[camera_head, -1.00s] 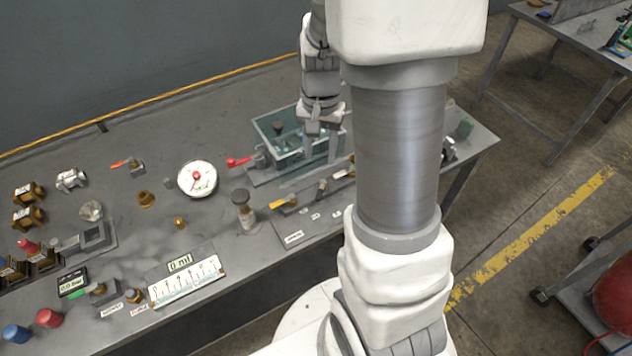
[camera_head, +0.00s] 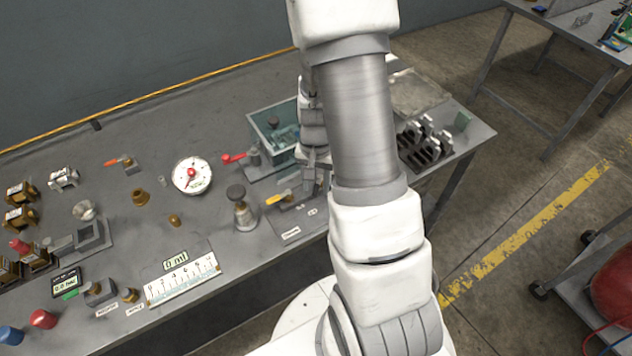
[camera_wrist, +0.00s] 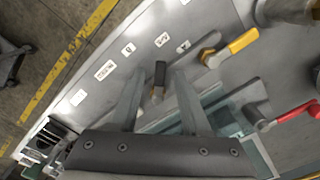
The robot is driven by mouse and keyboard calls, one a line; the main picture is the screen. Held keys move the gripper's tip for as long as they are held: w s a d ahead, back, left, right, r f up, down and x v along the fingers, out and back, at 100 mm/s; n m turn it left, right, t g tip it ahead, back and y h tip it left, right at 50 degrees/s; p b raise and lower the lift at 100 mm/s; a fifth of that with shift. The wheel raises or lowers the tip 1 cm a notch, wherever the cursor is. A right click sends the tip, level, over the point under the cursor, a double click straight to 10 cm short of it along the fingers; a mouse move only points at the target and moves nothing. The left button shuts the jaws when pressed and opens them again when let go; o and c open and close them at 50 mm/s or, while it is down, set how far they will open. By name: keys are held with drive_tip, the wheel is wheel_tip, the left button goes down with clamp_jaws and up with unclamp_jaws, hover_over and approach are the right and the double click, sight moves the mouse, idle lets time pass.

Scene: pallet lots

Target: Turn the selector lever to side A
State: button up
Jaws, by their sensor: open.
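A small lever with a black handle (camera_wrist: 160,76) stands on the grey bench plate in the wrist view, beside several small white labels whose print I cannot read for sure. My gripper (camera_wrist: 157,72) is open, with one finger on each side of this black handle. I cannot tell whether either finger touches it. In the head view my gripper (camera_head: 315,182) is low over the front right of the bench, partly hidden by my arm. The black lever is not clear there.
A yellow-handled lever (camera_wrist: 238,43) and a red-handled lever (camera_wrist: 298,114) stand close to the right finger. A teal open tank (camera_head: 272,128) is behind my gripper. A knobbed plunger (camera_head: 242,210) and white gauge (camera_head: 192,175) stand to the left.

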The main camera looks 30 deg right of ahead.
clamp_jaws()
drive_tip(key=shift+w+m, duration=0.1)
drive_tip(key=shift+m, duration=0.2)
drive_tip(key=m, duration=0.1)
drive_tip(key=w+a+m, duration=0.1)
drive_tip(key=m, duration=0.1)
drive_tip(key=shift+r+m+p, duration=0.1)
drive_tip(key=shift+m+p, duration=0.2)
drive_tip(key=shift+p, duration=0.05)
drive_tip(key=m, duration=0.1)
drive_tip(key=w+m+p, duration=0.1)
drive_tip(key=m, duration=0.2)
drive_tip(key=shift+w+a+m, duration=0.1)
drive_tip(key=shift+w+m, duration=0.2)
drive_tip(key=shift+w, duration=0.1)
idle(0.3)
unclamp_jaws()
